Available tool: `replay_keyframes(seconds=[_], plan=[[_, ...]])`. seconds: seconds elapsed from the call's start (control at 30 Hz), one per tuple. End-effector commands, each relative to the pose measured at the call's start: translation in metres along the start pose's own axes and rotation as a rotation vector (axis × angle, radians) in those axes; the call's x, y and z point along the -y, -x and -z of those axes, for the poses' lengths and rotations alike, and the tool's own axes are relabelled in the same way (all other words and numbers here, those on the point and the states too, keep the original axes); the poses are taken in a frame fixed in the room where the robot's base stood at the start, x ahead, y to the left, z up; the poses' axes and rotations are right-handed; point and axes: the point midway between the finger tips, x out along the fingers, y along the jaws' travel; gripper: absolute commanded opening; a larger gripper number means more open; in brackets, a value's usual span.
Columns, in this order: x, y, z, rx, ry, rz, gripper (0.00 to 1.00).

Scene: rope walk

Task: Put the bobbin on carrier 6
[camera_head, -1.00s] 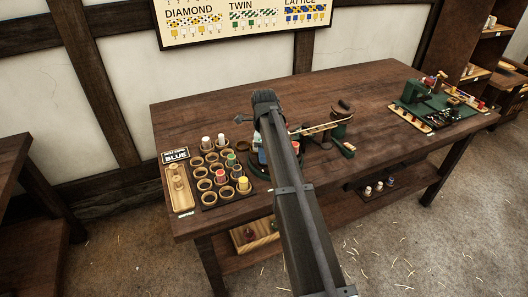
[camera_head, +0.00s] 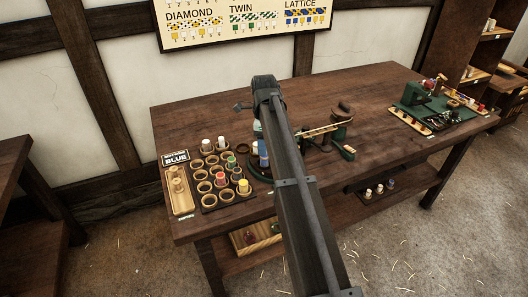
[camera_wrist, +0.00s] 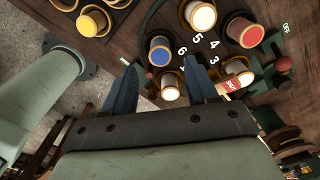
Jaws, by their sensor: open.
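My gripper (camera_wrist: 160,78) is open. Its two blue-grey fingers are apart, with nothing visibly held between them. A blue-topped bobbin (camera_wrist: 159,51) stands in a tan cup-shaped carrier beside the printed 6, just beyond the fingertips in the wrist view. Blue also shows beside my arm in the head view (camera_head: 263,152). By the printed 5 is a white bobbin (camera_wrist: 201,15), and near the 4 is a red bobbin (camera_wrist: 247,34). Another pale bobbin (camera_wrist: 170,93) is between the fingers in the picture. My arm hides much of the braiding machine in the head view.
A black rack (camera_head: 220,183) of tan rings, several holding bobbins, stands left of the machine. A wooden tray (camera_head: 179,192) and a sign reading BLUE (camera_head: 175,157) are at the left edge. A green stand (camera_head: 341,120) is right of my arm. The bench's back is clear.

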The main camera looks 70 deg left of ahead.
Motion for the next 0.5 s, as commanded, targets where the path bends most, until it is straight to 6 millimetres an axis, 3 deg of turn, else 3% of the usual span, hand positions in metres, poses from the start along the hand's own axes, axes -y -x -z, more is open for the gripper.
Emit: replay_keyframes(seconds=[0.2,0.5], plan=[[0.001,0.039,0.000,0.001,0.000,0.001,0.58],[0.000,0.065,0.000,0.000,0.000,0.000,0.58]])
